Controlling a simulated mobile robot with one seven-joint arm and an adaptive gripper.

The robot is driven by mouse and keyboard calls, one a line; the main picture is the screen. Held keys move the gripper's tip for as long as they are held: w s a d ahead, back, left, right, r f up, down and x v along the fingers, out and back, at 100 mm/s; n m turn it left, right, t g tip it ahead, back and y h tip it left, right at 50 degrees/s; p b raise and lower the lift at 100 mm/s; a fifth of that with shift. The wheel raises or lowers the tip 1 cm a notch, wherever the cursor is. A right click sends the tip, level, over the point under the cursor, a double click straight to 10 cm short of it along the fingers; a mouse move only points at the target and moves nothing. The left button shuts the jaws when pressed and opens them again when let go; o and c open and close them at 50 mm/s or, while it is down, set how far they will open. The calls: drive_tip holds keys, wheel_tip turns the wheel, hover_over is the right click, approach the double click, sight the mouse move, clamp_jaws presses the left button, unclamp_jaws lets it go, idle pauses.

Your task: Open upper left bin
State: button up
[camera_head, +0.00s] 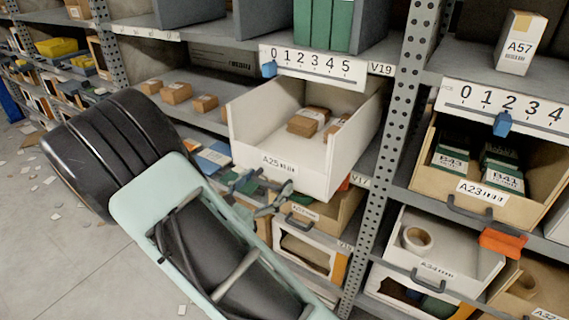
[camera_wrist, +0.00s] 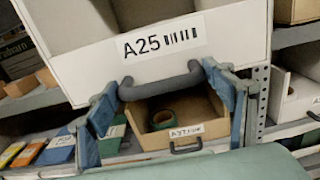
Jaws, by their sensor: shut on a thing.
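The upper left bin is the white bin labelled A25 (camera_head: 305,180). It stands drawn out past the shelf front, and brown cartons (camera_head: 306,121) show inside it. In the wrist view its white front (camera_wrist: 230,35) fills the top, with a grey handle (camera_wrist: 160,83) below the label. My gripper (camera_head: 257,193) is at the lower front of this bin. In the wrist view its blue-grey fingers stand at both ends of the handle, and it is shut on the handle. The exact finger contact is partly hidden.
Below A25 is a cardboard bin (camera_wrist: 178,137) holding a green roll. To the right, past a perforated post (camera_head: 385,150), are bin A23 (camera_head: 473,207) and a white bin with a tape roll (camera_head: 418,240). A numbered strip (camera_head: 318,65) hangs above A25. Open floor lies left.

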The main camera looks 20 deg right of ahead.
drive_tip(key=p+v, duration=0.2)
drive_tip(key=v, duration=1.4)
drive_tip(key=shift+s, duration=0.15)
drive_tip(key=shift+d+f, duration=0.1)
drive_tip(key=o, duration=1.4)
drive_tip(key=v, duration=1.2)
